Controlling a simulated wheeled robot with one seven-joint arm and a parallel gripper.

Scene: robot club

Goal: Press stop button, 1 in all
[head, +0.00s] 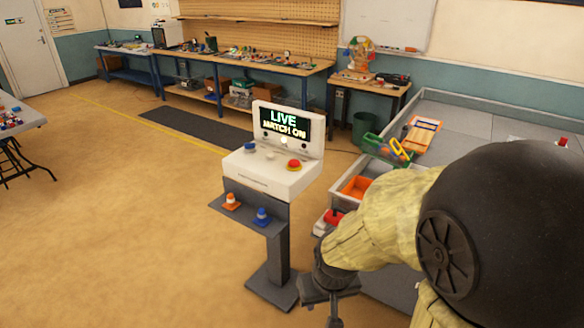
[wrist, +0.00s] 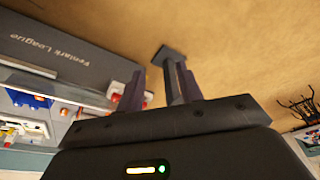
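A white control console (head: 270,176) stands on a dark grey post in the middle of the head view. My gripper (head: 334,302) is low in the head view, right of the console's post and below button height, touching no button. In the wrist view, my gripper (wrist: 158,86) has its two fingers apart with nothing held. No button shows there.
A walled grey arena (head: 462,112) with an orange bin (head: 356,187) lies right of the console. A dark post (wrist: 172,82) shows beyond the fingers. Floor left of the console is clear.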

